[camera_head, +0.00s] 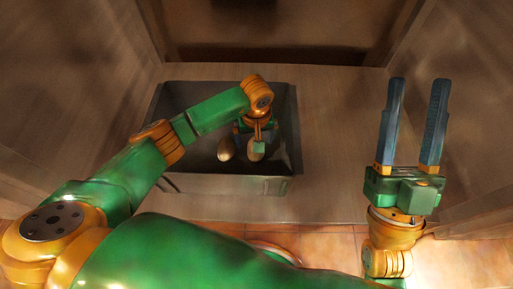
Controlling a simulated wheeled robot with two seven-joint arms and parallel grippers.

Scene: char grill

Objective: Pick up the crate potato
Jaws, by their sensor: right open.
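A dark grey crate (225,186) stands on the wooden shelf. Two brownish potatoes lie inside it: a left potato (226,149) and a right potato (254,154). My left arm reaches over the crate's left side, and my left gripper (258,146) points down into it, at the right potato. The wrist covers the fingers, so I cannot tell whether they are open or touching the potato. My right gripper (413,120) is open and empty, to the right of the crate, its two blue fingers apart.
The crate sits in a wooden compartment with a left wall (75,75) and a right wall (470,90). Bare shelf (335,150) lies between the crate and my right gripper. Tiled floor (330,245) shows in front.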

